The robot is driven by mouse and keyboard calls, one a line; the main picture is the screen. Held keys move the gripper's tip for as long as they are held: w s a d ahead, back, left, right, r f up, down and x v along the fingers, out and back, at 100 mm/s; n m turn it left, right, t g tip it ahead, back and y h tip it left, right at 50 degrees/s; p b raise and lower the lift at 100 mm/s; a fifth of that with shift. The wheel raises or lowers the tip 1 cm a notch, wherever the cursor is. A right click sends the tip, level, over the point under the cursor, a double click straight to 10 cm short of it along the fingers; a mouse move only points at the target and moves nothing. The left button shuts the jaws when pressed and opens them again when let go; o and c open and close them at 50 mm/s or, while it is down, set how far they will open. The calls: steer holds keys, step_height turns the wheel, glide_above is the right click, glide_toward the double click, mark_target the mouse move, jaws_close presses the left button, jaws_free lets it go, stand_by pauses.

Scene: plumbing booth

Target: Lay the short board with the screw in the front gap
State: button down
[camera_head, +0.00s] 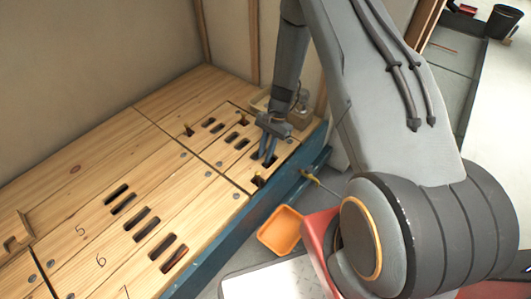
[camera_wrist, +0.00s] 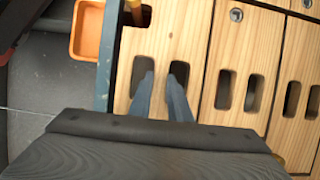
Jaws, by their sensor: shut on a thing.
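The short board (camera_wrist: 158,60) is pale wood with two dark slots and lies beside the blue edge beam. In the wrist view, my gripper (camera_wrist: 160,82) has one finger down in each slot, shut on the wooden strip between them. In the head view, my gripper (camera_head: 267,155) reaches down onto this board (camera_head: 284,147) at the front side of the deck. The board looks about level with its neighbours, but I cannot tell whether it is seated or slightly raised. My gripper hides part of the board, and I cannot clearly make out its screw.
The blue beam (camera_head: 212,262) borders the deck. An orange tray (camera_head: 281,230) stands on the floor beyond it and also shows in the wrist view (camera_wrist: 87,30). A neighbouring slotted board (camera_wrist: 237,55) lies close alongside.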

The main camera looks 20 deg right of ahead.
steer(key=shift+f, duration=0.15)
stand_by(0.5)
steer(key=c, duration=1.6)
jaws_free()
steer(key=shift+o, duration=0.2)
